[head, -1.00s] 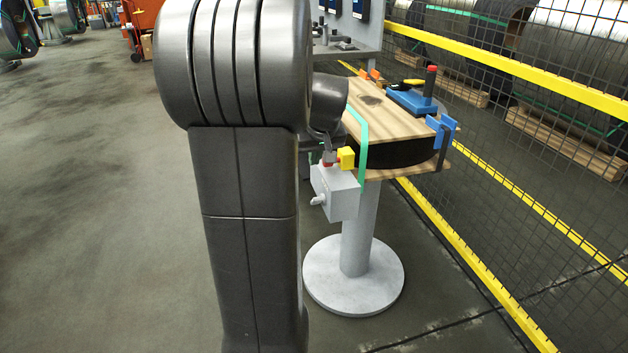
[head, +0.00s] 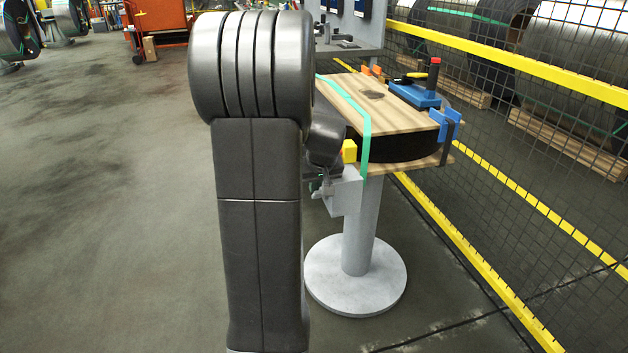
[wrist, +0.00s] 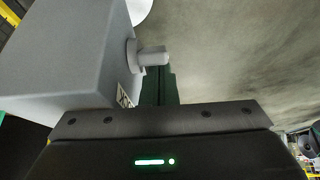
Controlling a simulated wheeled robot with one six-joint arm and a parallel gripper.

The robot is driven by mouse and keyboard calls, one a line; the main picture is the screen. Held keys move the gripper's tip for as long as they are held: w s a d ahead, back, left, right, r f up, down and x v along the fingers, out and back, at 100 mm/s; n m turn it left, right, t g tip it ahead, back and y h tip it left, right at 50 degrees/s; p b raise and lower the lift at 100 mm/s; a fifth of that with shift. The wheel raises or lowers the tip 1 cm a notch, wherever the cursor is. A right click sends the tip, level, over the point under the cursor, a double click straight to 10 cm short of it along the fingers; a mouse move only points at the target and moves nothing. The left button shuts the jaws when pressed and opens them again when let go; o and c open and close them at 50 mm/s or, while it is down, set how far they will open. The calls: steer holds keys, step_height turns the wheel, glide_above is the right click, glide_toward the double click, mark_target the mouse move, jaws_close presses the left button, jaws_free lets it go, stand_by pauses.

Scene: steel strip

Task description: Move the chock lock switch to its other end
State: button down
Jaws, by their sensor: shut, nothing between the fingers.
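The chock lock switch is a grey box (head: 347,196) on the side of the table post, below the tabletop. In the wrist view the box (wrist: 65,55) fills the upper left. A short round grey lever (wrist: 152,56) with a collar sticks out sideways from its face, and a small label plate (wrist: 125,95) sits below it. My gripper (head: 324,190) is beside the box's left face in the head view, covering the lever there. In the wrist view my gripper's dark fingers (wrist: 159,88) are together and empty, close to the lever; I cannot tell whether they touch it.
A yellow block (head: 349,151) stands just above the box. A green strap (head: 364,140) hangs over the wooden table (head: 400,115), which carries a blue fixture (head: 412,92). A mesh fence with yellow rails (head: 500,68) runs along the right.

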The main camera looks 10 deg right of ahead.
steer(key=shift+s+g+p, duration=0.1)
steer(key=shift+g+p, duration=0.5)
steer(key=shift+p, duration=1.5)
steer(key=g+p, duration=0.2)
steer(key=p, duration=0.2)
steer(key=shift+f+g+p, duration=0.25)
steer(key=shift+g+p, duration=0.35)
steer(key=shift+p, duration=0.25)
steer(key=shift+f, duration=0.2)
steer(key=shift+f, duration=0.3)
